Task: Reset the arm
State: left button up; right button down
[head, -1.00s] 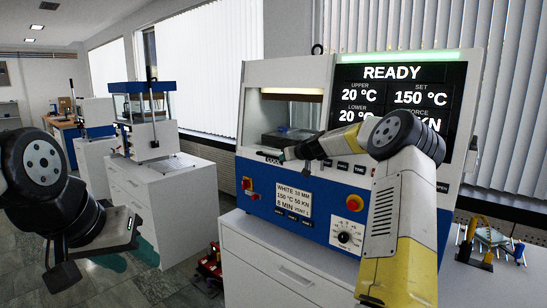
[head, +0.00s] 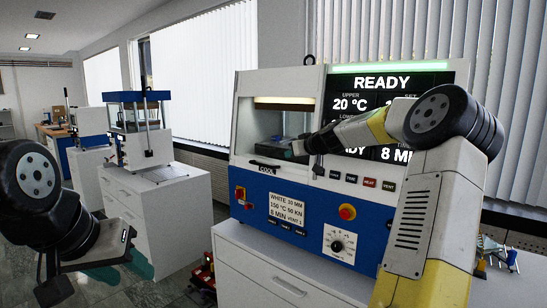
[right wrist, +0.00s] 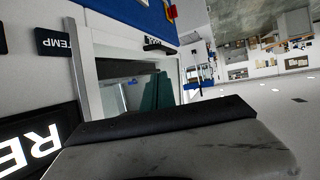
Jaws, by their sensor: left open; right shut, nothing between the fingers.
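The lab press (head: 290,215) stands ahead, white above and blue below, with a lit READY screen (head: 385,82) partly hidden by my right arm. Its chamber (head: 265,125) has a clear window and a dark block inside. My right gripper (head: 299,148) is at the chamber's lower right side, shut and empty. Its teal fingers (right wrist: 157,92) show in the right wrist view before the chamber; I cannot tell whether they touch the press. My left gripper (head: 122,267) is open and empty, low at the left, over the floor and apart from the cabinets.
A second press (head: 140,125) stands on a white cabinet (head: 165,215) at left. A red object (head: 203,278) is on the floor between the cabinets. Tools in a rack (head: 495,252) stand on the bench at right, close to my right arm.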

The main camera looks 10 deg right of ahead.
jog(key=s+a+f+n+g, duration=0.2)
jog(key=s+a+g, duration=0.2)
jog(key=s+a, duration=1)
jog(key=s+f+m+g, duration=0.1)
jog(key=s+f+m, duration=0.1)
jog(key=s, duration=1.4)
jog(key=s+f+m+g+h, duration=0.1)
jog(key=s+f+m, duration=0.1)
jog(key=s, duration=1.3)
jog(key=shift+s+d+f+m+g, duration=0.2)
jog(key=shift+s+f+m+g, duration=0.1)
jog(key=shift+s+f, duration=0.15)
